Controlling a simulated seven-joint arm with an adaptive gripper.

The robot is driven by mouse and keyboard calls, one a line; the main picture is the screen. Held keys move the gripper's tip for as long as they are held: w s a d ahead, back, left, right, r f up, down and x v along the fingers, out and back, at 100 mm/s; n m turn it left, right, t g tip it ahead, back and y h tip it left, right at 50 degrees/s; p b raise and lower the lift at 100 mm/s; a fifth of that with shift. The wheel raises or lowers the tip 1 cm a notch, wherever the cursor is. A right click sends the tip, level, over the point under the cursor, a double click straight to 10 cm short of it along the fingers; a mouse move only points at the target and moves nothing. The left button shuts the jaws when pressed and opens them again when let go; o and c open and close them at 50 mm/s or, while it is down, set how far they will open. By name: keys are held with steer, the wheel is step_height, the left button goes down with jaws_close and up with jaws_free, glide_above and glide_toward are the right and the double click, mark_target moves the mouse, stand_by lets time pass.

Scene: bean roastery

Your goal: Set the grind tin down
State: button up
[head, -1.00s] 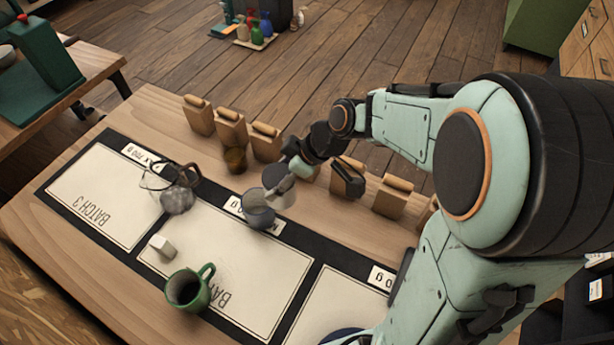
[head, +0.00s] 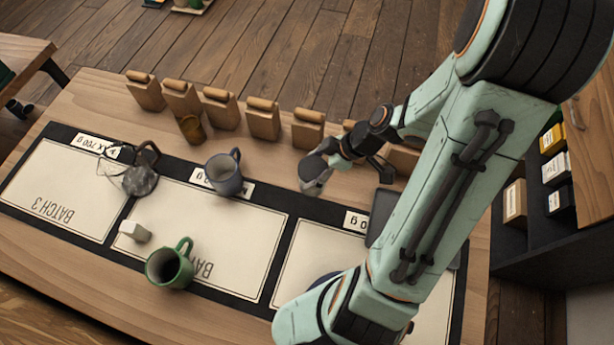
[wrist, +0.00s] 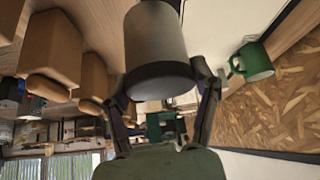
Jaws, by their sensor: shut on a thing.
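The grind tin (wrist: 155,45) is a grey cylinder with a darker band at its near end in the wrist view. My gripper (wrist: 163,88) is shut on it, one finger on each side. In the head view my gripper (head: 318,172) holds the tin (head: 311,181), small and partly hidden by the fingers, over the back edge of the dark mat (head: 268,203). It is to the right of a blue-grey mug (head: 224,180) and apart from it. I cannot tell how high the tin is above the surface.
Several brown bags (head: 262,122) line the table's back, with an amber cup (head: 191,129) before them. A dark flat thing (head: 383,213) lies right.

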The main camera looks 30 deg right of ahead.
step_height(320, 180, down, 8)
steer(key=shift+r, duration=0.1)
steer(key=shift+f, duration=0.2)
steer(key=o, duration=1.2)
steer(key=v, duration=1.2)
steer(key=s+a+r+m+g+h, duration=0.1)
steer(key=s+a+r+m, duration=0.2)
steer(key=a, duration=0.1)
steer(key=s+a+r+m+g+h, duration=0.1)
steer(key=s+a+r+m+h, duration=0.1)
steer(key=a+r+m, duration=0.1)
steer(key=s+a+r+m+g+h, duration=0.1)
steer(key=s+a+r+m+g, duration=0.1)
steer(key=a, duration=0.4)
steer(key=shift+s+a+r+m+h, duration=0.2)
steer(key=shift+s+r+m, duration=0.25)
steer(key=shift+r, duration=0.15)
steer(key=shift+s+a+r+m+h, duration=0.15)
steer(key=shift+s+r+m, duration=0.25)
steer(key=shift+r, duration=0.2)
